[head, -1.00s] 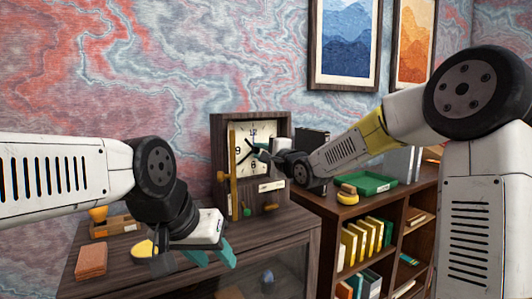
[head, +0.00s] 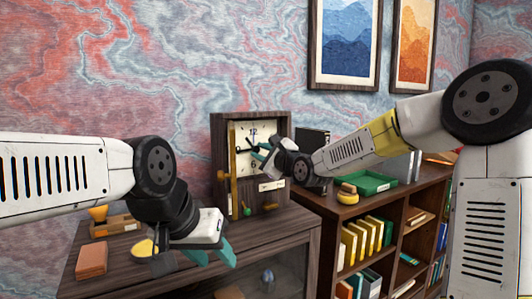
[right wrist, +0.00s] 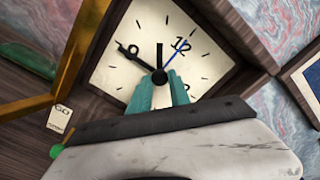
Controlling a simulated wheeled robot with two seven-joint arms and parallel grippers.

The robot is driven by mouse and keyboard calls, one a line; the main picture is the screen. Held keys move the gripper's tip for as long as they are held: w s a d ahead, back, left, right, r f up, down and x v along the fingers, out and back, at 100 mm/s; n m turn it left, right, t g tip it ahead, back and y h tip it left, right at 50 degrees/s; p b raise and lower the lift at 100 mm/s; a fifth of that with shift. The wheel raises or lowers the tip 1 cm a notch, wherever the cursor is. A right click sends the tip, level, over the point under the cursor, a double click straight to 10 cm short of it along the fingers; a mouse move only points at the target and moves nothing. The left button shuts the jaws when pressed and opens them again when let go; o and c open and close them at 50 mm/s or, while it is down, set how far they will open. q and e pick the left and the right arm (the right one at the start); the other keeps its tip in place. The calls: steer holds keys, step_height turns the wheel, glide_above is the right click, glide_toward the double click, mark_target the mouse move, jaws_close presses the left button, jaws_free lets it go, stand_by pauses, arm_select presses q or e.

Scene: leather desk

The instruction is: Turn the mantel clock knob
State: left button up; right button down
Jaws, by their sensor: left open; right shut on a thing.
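The mantel clock (head: 284,128) is a dark wooden case on the cabinet top. Its pale square face (head: 244,132) has black hands and a thin blue hand, and a brass-coloured door frame (head: 233,165) stands at its left. My right gripper (head: 259,160) is at the face. In the right wrist view its teal fingertips (right wrist: 160,88) are closed around the small black knob (right wrist: 159,76) at the face's centre, and they partly hide it. My left gripper (head: 212,258) is open and empty in front of the cabinet's near side, away from the clock.
A white card (head: 271,186) and a wooden pull (head: 271,206) are on the clock's lower front. A reddish block (head: 91,260) and a wooden tray (head: 120,224) lie at the cabinet's left. A bookshelf (head: 318,206) with a green tray (head: 370,183) stands at right.

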steer(key=shift+f, duration=0.1)
stand_by(0.3)
steer(key=c, duration=1.2)
jaws_free()
steer(key=shift+c, duration=0.2)
steer(key=v, duration=0.7)
steer(key=shift+s+d, duration=0.25)
steer(key=shift+s, duration=0.05)
